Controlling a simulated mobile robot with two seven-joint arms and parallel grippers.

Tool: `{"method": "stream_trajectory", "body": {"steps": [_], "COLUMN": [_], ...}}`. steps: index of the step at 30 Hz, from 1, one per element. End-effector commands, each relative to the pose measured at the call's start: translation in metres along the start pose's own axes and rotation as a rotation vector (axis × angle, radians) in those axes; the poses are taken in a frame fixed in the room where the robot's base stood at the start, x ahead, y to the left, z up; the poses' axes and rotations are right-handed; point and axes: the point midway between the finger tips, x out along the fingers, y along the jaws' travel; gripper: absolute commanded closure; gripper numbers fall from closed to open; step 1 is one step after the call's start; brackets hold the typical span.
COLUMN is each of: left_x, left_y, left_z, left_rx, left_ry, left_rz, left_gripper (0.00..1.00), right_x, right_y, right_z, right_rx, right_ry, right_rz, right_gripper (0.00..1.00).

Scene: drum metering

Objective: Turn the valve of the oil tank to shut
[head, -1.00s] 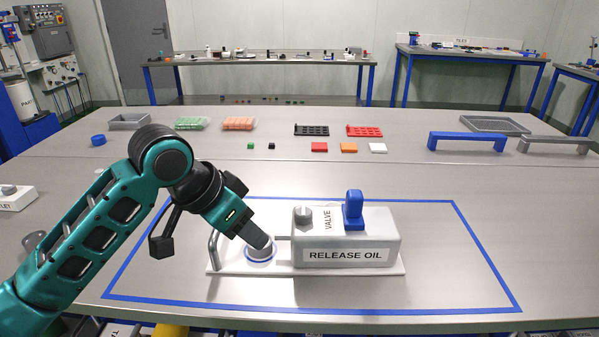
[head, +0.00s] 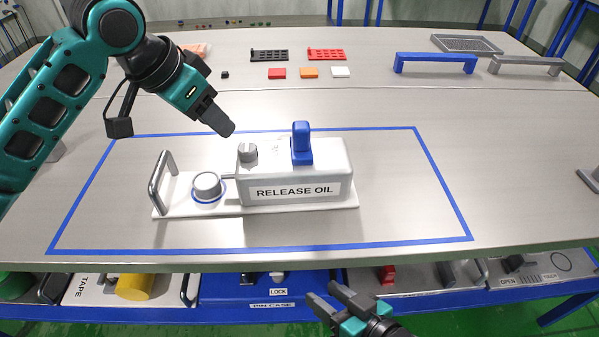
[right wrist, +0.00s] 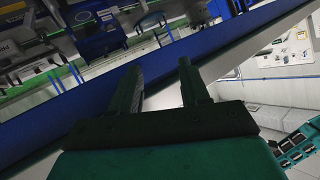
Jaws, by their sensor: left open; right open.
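The oil tank (head: 344,167) is a grey box labelled RELEASE OIL on a white base plate, inside the blue outline on the table. Its blue valve handle (head: 301,142) stands upright on top. A grey knob (head: 248,152) is on the tank's top left, and a round cap (head: 206,186) with a blue ring is on the plate beside it. My left gripper (head: 222,125) is open, above and left of the tank, apart from the valve. My right gripper (head: 325,296) is open and empty, low before the table's front edge; its two spread fingers also show in the right wrist view (right wrist: 160,80).
A metal handle (head: 161,184) rises at the plate's left end. Coloured blocks, trays and a blue bracket (head: 435,62) stand farther back. A shelf with a blue pin case (head: 272,290) is below the table edge.

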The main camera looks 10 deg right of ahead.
Motion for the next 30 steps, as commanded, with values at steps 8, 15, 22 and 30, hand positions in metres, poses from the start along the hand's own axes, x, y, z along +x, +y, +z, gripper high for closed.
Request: {"method": "stream_trajectory", "body": {"steps": [8, 15, 22, 30], "left_x": [0.0, 0.0, 0.0, 0.0], "left_y": [0.0, 0.0, 0.0, 0.0], "left_z": [0.0, 0.0, 0.0, 0.0], "left_rx": [0.0, 0.0, 0.0, 0.0], "left_ry": [0.001, 0.001, 0.001, 0.001], "left_rz": [0.0, 0.0, 0.001, 0.0], "left_gripper": [0.57, 0.57, 0.57, 0.57], "right_x": [-0.011, -0.006, -0.002, 0.008], "right_y": [-0.083, -0.072, -0.047, -0.02], "right_z": [-0.081, -0.152, -0.19, -0.198], "right_rx": [0.176, 0.085, 0.015, -0.083], "right_ry": [0.254, 0.562, 0.681, 0.568], "right_rz": [-0.264, -0.113, 0.158, 0.472], "right_gripper": [0.36, 0.36, 0.36, 0.36]}}
